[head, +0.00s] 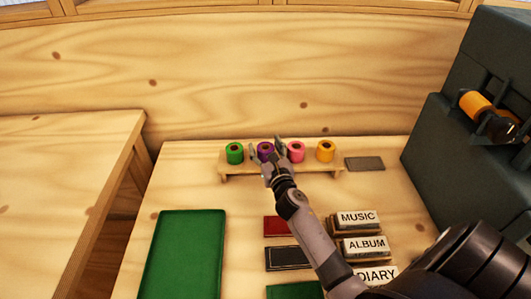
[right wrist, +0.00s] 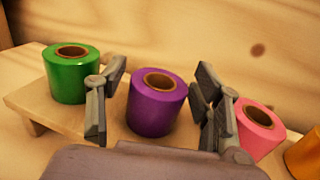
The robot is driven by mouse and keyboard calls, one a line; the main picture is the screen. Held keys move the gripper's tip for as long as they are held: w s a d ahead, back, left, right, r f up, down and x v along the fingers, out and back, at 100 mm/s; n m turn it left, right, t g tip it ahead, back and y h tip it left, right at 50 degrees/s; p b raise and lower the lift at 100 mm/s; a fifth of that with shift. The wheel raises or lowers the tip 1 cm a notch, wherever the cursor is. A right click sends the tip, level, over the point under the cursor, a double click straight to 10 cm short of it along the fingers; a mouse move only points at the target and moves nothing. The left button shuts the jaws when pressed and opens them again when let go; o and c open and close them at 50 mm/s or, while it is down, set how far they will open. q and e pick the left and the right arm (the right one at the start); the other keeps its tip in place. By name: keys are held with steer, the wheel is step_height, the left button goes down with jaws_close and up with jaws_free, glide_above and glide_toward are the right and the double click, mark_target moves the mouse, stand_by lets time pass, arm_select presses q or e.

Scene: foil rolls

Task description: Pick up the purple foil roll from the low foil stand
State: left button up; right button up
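The purple foil roll (head: 265,149) stands upright on the low foil stand (head: 228,167), between the green and pink rolls. In the right wrist view the purple roll (right wrist: 158,105) sits in the gap between the fingers of my right gripper (right wrist: 155,92). The fingers are spread, one on each side of the roll, with a visible gap on the left; whether the right finger touches it is hard to tell. In the head view my right gripper (head: 267,150) reaches the stand from the front and partly hides the roll. My left gripper is out of view.
A green roll (right wrist: 70,75) is left of the left finger. A pink roll (right wrist: 258,125) is close to the right finger. A yellow roll (head: 326,150) is farther right. Stamps, including the MUSIC stamp (head: 357,219), and a green mat (head: 185,258) lie in front. A dark machine (head: 440,150) stands right.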

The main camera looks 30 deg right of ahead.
steer(key=c, duration=1.1)
steer(key=shift+o, duration=0.2)
steer(key=shift+r, duration=0.1)
